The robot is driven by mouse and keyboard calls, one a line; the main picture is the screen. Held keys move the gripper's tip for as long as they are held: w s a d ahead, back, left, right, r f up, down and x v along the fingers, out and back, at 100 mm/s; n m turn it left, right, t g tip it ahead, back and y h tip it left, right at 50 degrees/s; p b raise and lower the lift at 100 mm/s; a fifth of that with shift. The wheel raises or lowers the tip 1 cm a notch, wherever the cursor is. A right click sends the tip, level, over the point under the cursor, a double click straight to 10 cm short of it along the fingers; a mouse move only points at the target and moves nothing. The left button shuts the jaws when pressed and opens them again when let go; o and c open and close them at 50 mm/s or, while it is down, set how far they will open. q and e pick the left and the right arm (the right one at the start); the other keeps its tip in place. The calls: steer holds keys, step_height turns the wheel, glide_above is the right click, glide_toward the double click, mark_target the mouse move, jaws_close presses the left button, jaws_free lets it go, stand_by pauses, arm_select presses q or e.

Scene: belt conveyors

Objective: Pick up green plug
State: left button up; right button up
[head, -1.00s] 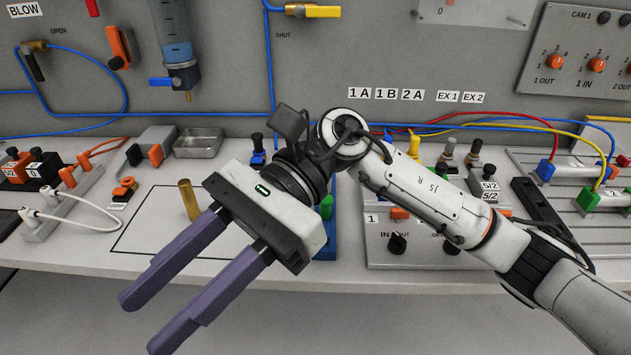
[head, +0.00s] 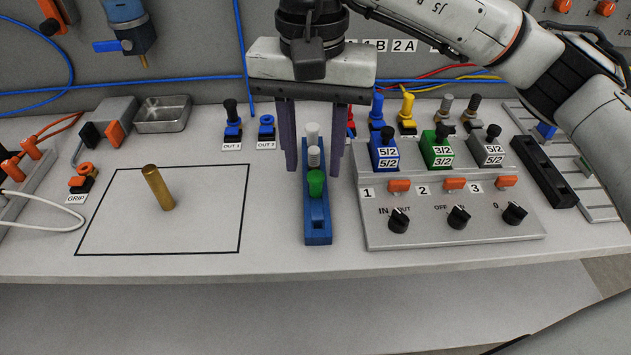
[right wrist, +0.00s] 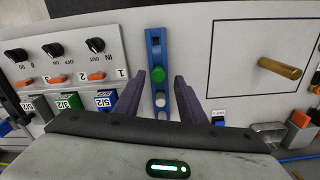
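The green plug (head: 316,184) stands upright in a narrow blue holder (head: 318,232) near the bench's front edge, with two pale grey plugs (head: 312,132) behind it. My right gripper (head: 313,172) points down over the holder, open and empty, with a purple finger on each side of it. In the right wrist view the green plug (right wrist: 158,72) shows between the open fingertips (right wrist: 160,80), with a gap on both sides. Whether the fingertips are level with the plug is hard to tell. My left gripper is not in view.
A control panel (head: 450,230) with knobs and orange switches stands close right of the holder. A brass cylinder (head: 158,188) stands inside a black outlined square at left. Small blue valves (head: 233,130) and a metal tray (head: 162,115) are behind. Bench around the brass cylinder is clear.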

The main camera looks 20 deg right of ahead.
mark_target(316, 176)
step_height(316, 176, down, 5)
steer(key=shift+d, duration=0.15)
jaws_close()
